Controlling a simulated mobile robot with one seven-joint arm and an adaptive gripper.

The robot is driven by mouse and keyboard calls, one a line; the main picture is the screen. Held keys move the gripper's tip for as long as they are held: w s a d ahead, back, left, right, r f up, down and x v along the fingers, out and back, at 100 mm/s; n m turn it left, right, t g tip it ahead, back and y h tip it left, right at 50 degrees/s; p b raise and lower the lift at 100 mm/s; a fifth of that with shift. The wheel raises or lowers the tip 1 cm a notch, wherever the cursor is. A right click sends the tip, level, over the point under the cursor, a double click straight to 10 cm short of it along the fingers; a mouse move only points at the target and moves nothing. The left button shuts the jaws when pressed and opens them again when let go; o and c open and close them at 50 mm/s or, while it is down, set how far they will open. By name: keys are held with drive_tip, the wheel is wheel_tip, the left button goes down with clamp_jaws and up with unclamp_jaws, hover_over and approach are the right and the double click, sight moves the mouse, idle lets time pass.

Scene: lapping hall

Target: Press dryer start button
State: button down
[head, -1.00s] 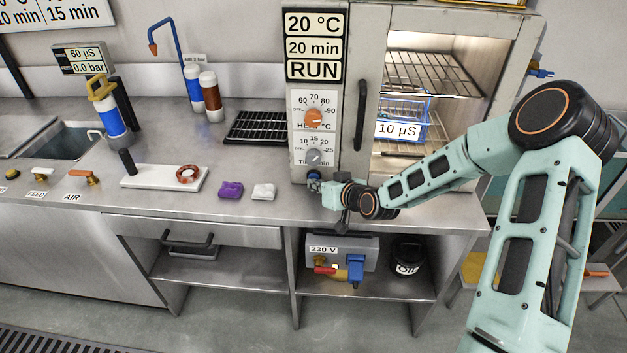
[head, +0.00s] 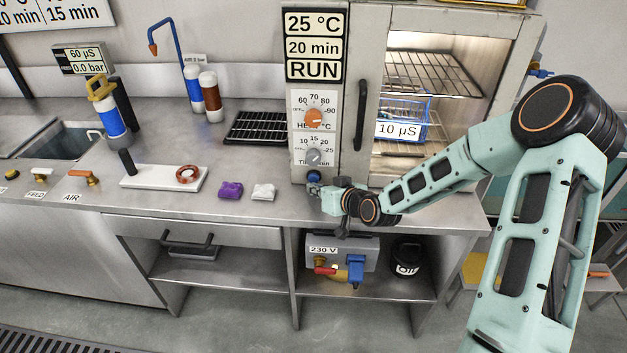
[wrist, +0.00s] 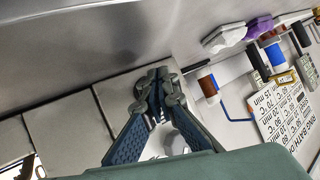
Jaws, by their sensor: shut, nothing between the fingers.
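The dryer (head: 366,90) stands on the bench with a display (head: 314,45) reading 25 °C, 20 min and RUN. Below its orange heat knob (head: 314,118) and grey timer knob (head: 314,156) is a round blue button (head: 314,175), partly hidden by my gripper (head: 314,188). My gripper is shut and empty, just below and in front of the button; whether it touches is unclear. In the wrist view the fingertips (wrist: 158,76) are together in front of the dryer's panel, and the button cannot be made out.
The dryer chamber is lit and holds a blue basket (head: 405,108) marked 10 µS. Purple (head: 230,190) and white (head: 263,192) lumps and a white board (head: 163,178) lie left of my gripper. A black rack (head: 258,128) sits behind them.

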drive_tip(key=shift+s+a, duration=0.1)
drive_tip(key=shift+s, duration=2.45)
